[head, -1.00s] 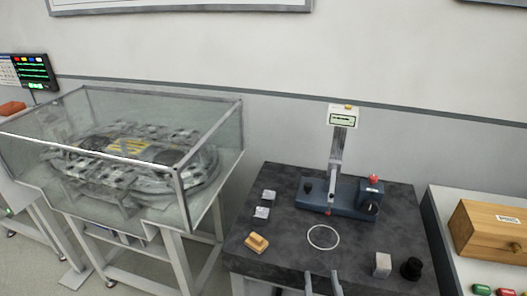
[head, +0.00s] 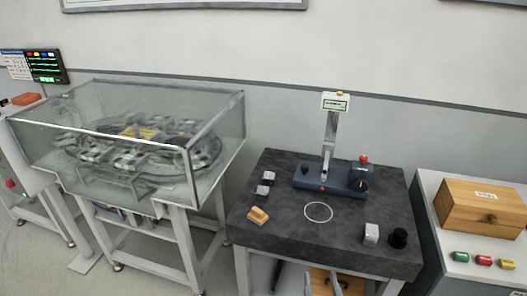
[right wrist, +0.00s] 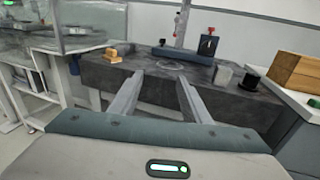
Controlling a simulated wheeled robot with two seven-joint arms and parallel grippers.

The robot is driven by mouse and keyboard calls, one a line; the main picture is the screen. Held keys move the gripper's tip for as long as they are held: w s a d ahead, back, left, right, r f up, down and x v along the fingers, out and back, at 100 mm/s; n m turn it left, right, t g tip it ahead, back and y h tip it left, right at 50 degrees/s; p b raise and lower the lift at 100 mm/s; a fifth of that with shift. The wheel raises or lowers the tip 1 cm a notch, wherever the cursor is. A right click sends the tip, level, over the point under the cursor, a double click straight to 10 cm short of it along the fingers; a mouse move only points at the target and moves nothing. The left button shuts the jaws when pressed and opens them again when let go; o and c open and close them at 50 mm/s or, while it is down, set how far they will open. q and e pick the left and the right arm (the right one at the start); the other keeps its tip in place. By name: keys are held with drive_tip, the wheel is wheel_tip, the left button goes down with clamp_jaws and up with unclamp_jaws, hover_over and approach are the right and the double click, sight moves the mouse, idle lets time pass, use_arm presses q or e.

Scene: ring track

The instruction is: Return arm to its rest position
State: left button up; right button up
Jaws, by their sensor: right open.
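My right gripper (right wrist: 160,77) is open and empty in the right wrist view, its two grey fingers apart. It points toward the dark stone table (head: 290,224), from in front of its near edge. In the head view I cannot clearly make out this gripper at the bottom edge. My left gripper is not in view.
The table bears a blue device (head: 333,178) with an upright display, a white ring (head: 318,212), a tan block (head: 258,215), small grey blocks, a grey block (head: 371,233) and a black knob (head: 398,238). A glass case (head: 215,135) stands left, a wooden box (head: 480,207) right.

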wheel_tip(320, 180, down, 20)
drive_tip(key=s+d+f+m+g, duration=0.1)
drive_tip(key=d+m+g, duration=0.1)
drive_tip(key=m+g, duration=0.35)
drive_tip(key=s+d+f+m+g, duration=0.2)
drive_tip(key=s+f+m, duration=0.25)
drive_tip(key=f, duration=0.45)
drive_tip(key=s+d+f+m+g, duration=0.2)
drive_tip(key=s+f+m, duration=0.25)
drive_tip(key=f, duration=0.45)
drive_tip(key=s+d+f+m+g, duration=0.1)
drive_tip(key=s+f+m+g, duration=0.1)
drive_tip(key=s+f+m, duration=0.4)
drive_tip(key=s+d+f+m+g, duration=0.2)
drive_tip(key=s+f+m, duration=0.4)
drive_tip(key=s, duration=1)
drive_tip(key=s+d+f+m+g+b, duration=0.1)
drive_tip(key=s+d+f+m+g, duration=0.1)
drive_tip(key=s+f+m, duration=0.4)
drive_tip(key=s+f+g, duration=0.1)
drive_tip(key=s+f, duration=0.1)
drive_tip(key=s, duration=0.3)
drive_tip(key=shift+f+m, duration=0.3)
drive_tip(key=shift+m, duration=0.05)
